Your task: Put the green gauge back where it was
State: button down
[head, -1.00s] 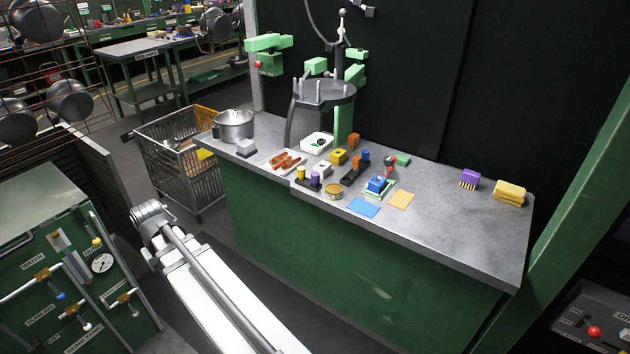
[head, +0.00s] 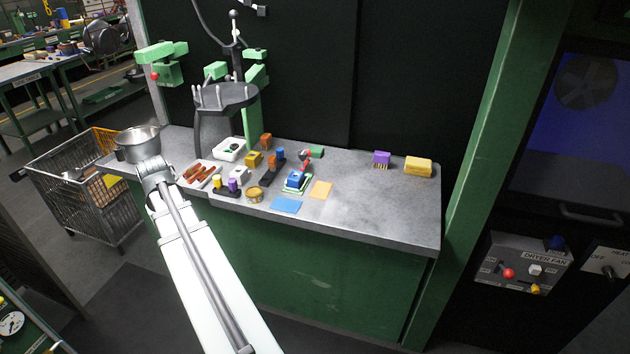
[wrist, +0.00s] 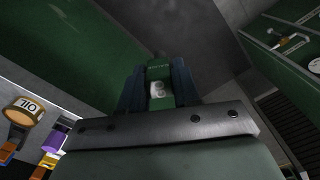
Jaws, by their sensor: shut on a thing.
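The green gauge (wrist: 158,72) is a small green block with a pale, round-marked patch, seen in the wrist view. My gripper (wrist: 159,88) is shut on it, with a dark finger on either side. In the head view the end of my arm shows in front of the bench's left end, and the gripper and gauge are hidden there. The grey-topped green bench (head: 375,215) carries several small items, including a white tray (head: 229,155) with a dark round thing in it and a blue block on a green base (head: 297,183). I cannot tell which spot was the gauge's.
A metal pot (head: 138,143) stands at the bench's left end, near my arm. A wire cart (head: 85,200) stands left of the bench. A dark round-topped stand (head: 226,97) rises at the back. The bench top's right front is clear. A round labelled tin (wrist: 24,109) shows in the wrist view.

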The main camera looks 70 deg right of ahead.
jog(key=s+d+r+m, duration=0.3)
jog(key=s+d+r, duration=0.1)
jog(key=s+d, duration=0.75)
jog(key=s+d+r+m, duration=0.35)
jog(key=s+d, duration=0.55)
jog(key=d, duration=0.6)
notch_tip(320, 180, up, 3)
jog(key=m, duration=0.5)
send_over(337, 192)
jog(key=shift+d+f, duration=0.1)
jog(key=shift+f, duration=4.55)
jog(key=shift+f, duration=0.15)
jog(key=c, duration=0.8)
grip_release()
notch_tip(337, 192, up, 12)
